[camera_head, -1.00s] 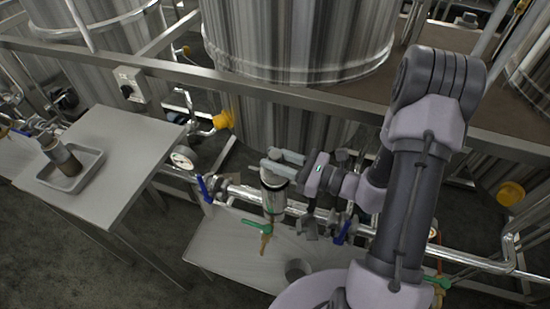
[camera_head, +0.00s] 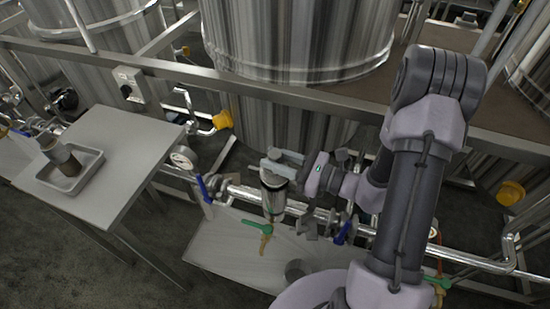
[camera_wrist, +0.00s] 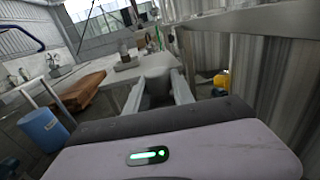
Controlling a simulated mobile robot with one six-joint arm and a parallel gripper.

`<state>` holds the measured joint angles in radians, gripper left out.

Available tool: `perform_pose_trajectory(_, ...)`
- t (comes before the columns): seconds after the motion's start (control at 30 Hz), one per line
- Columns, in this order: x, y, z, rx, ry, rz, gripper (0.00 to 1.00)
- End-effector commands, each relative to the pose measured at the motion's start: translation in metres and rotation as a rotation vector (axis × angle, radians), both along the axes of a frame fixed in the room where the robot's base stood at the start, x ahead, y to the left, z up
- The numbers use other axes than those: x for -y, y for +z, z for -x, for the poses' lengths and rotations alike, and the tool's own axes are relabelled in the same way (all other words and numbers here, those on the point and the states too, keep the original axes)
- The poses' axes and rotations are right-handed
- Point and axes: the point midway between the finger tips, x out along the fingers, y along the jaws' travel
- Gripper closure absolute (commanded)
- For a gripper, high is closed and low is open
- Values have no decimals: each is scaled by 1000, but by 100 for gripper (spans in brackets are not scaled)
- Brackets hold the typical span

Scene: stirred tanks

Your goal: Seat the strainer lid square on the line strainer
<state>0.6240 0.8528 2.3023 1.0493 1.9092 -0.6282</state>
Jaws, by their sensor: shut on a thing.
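The line strainer (camera_head: 273,196) is a shiny upright metal body on the horizontal pipe, with a green-handled drain valve (camera_head: 258,227) below it. My gripper (camera_head: 279,163) is at its top, reaching in from the right. In the wrist view my gripper (camera_wrist: 160,92) has its two pale fingers shut on the grey round strainer lid (camera_wrist: 157,76). The lid is directly over or on the strainer's top. The fingers partly cover it, so I cannot tell whether it touches the rim or sits square.
Blue valve handles (camera_head: 203,189) flank the strainer. A low bench (camera_head: 225,250) beneath carries a small grey cup (camera_head: 294,269). A table at left (camera_head: 125,150) holds a tray (camera_head: 70,184) with a jar (camera_head: 62,157). A frame rail (camera_head: 270,92) and large tanks stand behind.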

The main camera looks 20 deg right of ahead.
Motion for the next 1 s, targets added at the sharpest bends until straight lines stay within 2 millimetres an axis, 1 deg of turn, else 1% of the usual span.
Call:
perform_pose_trajectory(0.33, 0, -7, 0, 1, 0, 1, 100)
perform_pose_trajectory(0.6, 0, 1, 0, 0, 0, 0, 100)
perform_pose_trajectory(1.0, 0, 0, 0, 0, 0, 0, 100)
